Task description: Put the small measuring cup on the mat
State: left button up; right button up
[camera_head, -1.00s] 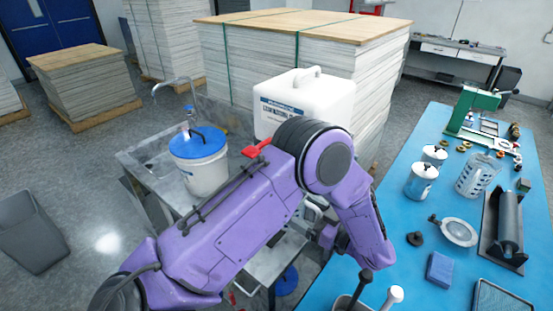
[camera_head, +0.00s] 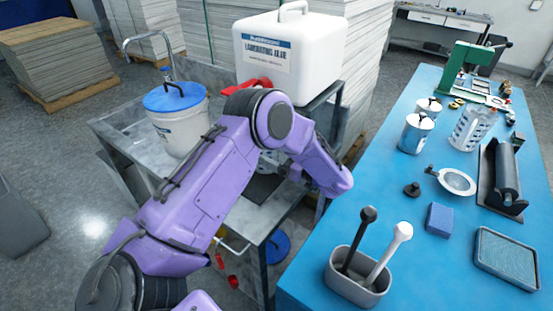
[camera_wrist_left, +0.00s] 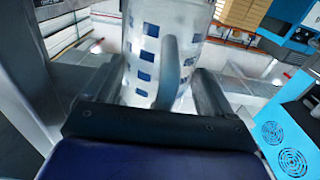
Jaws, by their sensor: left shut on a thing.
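In the left wrist view, my left gripper (camera_wrist_left: 168,98) is shut on the handle of a clear measuring cup (camera_wrist_left: 141,68) with blue markings. The cup is upright between and beyond the fingers; its top is cut off by the picture edge. In the head view my purple left arm reaches over the steel cart and hides most of the gripper and cup. A dark flat patch, seemingly the mat (camera_head: 262,188), shows partly beneath the arm on the cart. I cannot tell whether the cup touches it. My right gripper is not in view.
A large white glue container (camera_head: 290,55) and a blue-lidded bucket (camera_head: 177,118) stand on the cart. The blue table (camera_head: 330,225) at right holds a grey caddy (camera_head: 352,285), a larger clear jug (camera_head: 472,128), white cans (camera_head: 415,134) and a roller (camera_head: 504,170).

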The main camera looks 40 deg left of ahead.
pick_arm(q)
notch_tip(320, 180, down, 2)
jog(key=shift+f+b, duration=0.2)
jog(key=shift+b, duration=0.25)
jog(key=shift+w+r+p, duration=0.15)
jog(key=shift+r+p, duration=0.05)
jog(key=shift+p, duration=0.1)
jog(key=shift+s+f, duration=0.2)
jog(key=shift+f, duration=0.05)
jog(key=shift+w+f+b, duration=0.1)
jog(key=shift+f+b, duration=0.25)
jog(key=shift+f, duration=0.05)
jog(key=o, duration=0.8)
jog(key=shift+r, duration=0.1)
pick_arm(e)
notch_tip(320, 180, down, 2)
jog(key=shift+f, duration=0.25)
pick_arm(q)
jog(key=shift+r, duration=0.1)
